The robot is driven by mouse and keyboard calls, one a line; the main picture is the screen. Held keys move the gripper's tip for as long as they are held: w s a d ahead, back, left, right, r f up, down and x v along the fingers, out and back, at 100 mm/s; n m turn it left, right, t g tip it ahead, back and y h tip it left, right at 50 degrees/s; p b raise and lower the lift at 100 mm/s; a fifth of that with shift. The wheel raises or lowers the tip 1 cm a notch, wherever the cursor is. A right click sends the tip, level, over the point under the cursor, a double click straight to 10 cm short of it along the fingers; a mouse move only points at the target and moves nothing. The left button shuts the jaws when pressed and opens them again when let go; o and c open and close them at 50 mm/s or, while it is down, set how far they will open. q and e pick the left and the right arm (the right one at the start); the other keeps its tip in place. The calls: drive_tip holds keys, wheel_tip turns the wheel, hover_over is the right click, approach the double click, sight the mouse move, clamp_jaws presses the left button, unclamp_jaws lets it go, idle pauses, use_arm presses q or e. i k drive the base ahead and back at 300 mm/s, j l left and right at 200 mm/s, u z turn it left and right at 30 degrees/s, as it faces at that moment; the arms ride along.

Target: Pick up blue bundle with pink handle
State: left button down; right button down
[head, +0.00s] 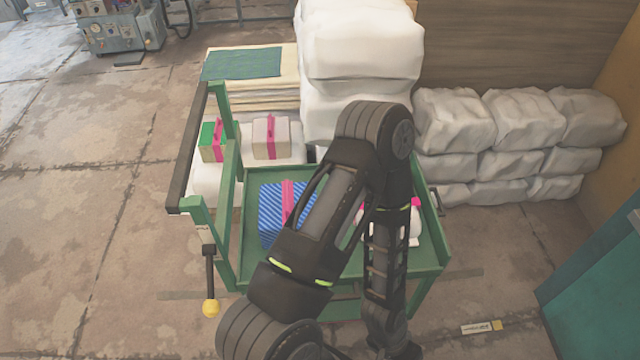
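The blue striped bundle (268,217) lies on the green cart's tray (252,182), towards its left side. Its pink handle (287,198) is a band running across the top. One of my dark arms crosses the picture in front of the tray and hides the bundle's right and lower parts. I cannot make out a fingertip of either gripper, so neither gripper's position relative to the bundle can be told.
A white bundle with pink parts (414,228) is partly hidden on the tray's right. Green (207,139) and beige (262,138) pink-banded bundles stand behind the cart. White sacks (360,40) tower at the back; more (525,125) line the right. Floor on the left is clear.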

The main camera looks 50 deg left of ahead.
sight(277, 201)
drive_tip(key=u, duration=1.95)
